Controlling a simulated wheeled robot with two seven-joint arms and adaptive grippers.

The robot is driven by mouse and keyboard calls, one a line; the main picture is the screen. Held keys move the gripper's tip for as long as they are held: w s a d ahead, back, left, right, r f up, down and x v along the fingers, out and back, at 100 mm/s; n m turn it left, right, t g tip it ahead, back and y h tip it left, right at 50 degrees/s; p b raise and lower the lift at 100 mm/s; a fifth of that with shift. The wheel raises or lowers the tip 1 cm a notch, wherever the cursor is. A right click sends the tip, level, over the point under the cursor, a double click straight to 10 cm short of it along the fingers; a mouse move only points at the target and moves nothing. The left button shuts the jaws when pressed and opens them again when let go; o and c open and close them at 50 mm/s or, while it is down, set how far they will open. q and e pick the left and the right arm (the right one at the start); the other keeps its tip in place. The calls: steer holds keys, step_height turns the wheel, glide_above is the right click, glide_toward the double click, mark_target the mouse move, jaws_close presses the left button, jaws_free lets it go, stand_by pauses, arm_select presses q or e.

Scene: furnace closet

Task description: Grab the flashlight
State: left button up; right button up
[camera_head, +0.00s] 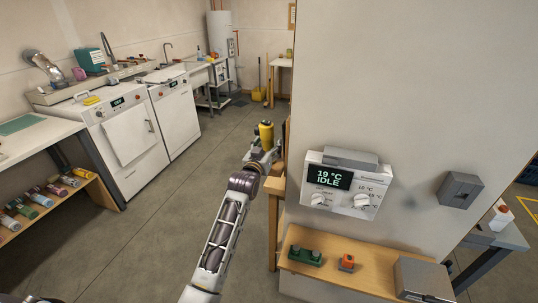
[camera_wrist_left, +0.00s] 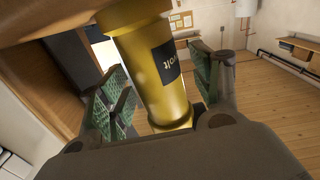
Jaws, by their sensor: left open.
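The yellow flashlight (camera_head: 266,132) shows in the head view at the end of my left arm, beside the edge of the big white wall block. In the left wrist view the flashlight (camera_wrist_left: 150,75) is a yellow cylinder with a dark label and a wider end at the top. My left gripper (camera_head: 262,150) is open around it. In the left wrist view the fingers of my left gripper (camera_wrist_left: 165,95) stand one on each side of the yellow body, with gaps visible. The flashlight's lower end is partly hidden behind the gripper's palm. My right gripper is not in view.
A wooden post and ledge (camera_head: 274,205) stand close to my left wrist. The white block carries a thermostat panel (camera_head: 343,184) and a low shelf (camera_head: 335,274) with small devices. White machines (camera_head: 120,140) line the left wall. The floor (camera_head: 170,215) between is clear.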

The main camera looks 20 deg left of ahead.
mark_target(268, 122)
arm_select(q)
steer(key=shift+r, duration=0.1)
steer(key=c, duration=1.3)
steer(key=shift+r, duration=0.15)
steer(key=shift+r+b, duration=0.45)
steer(key=shift+r, duration=4.4)
steer(key=shift+r, duration=0.1)
